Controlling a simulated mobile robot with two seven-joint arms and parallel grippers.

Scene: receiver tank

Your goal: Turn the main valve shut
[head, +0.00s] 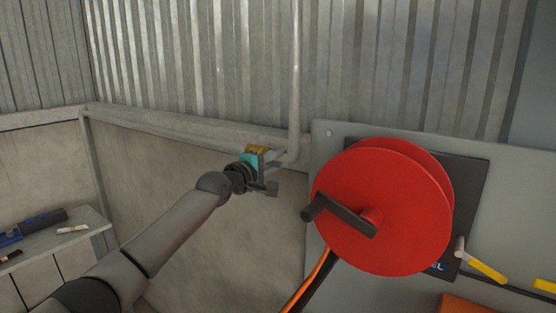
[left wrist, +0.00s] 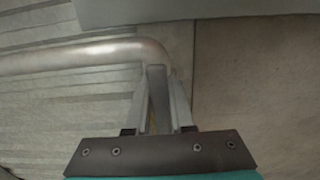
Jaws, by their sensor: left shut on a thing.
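My left gripper (head: 266,178) reaches out to the bend of the grey wall pipe, left of the red reel. A small yellow-brown part, which looks like the main valve (head: 257,148), shows just above and behind the gripper. In the left wrist view the fingers (left wrist: 157,72) are close together in front of the pipe bend. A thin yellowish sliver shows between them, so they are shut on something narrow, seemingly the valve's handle. The fingers hide most of it, and I cannot tell its angle. My right gripper is not in view.
A large red hose reel (head: 405,220) with a dark crank stands out from a grey panel (head: 330,145). A yellow lever (head: 487,270) is at its lower right. A grey shelf (head: 85,229) with tools is at the far left. The wall pipe (left wrist: 80,55) runs behind my fingers.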

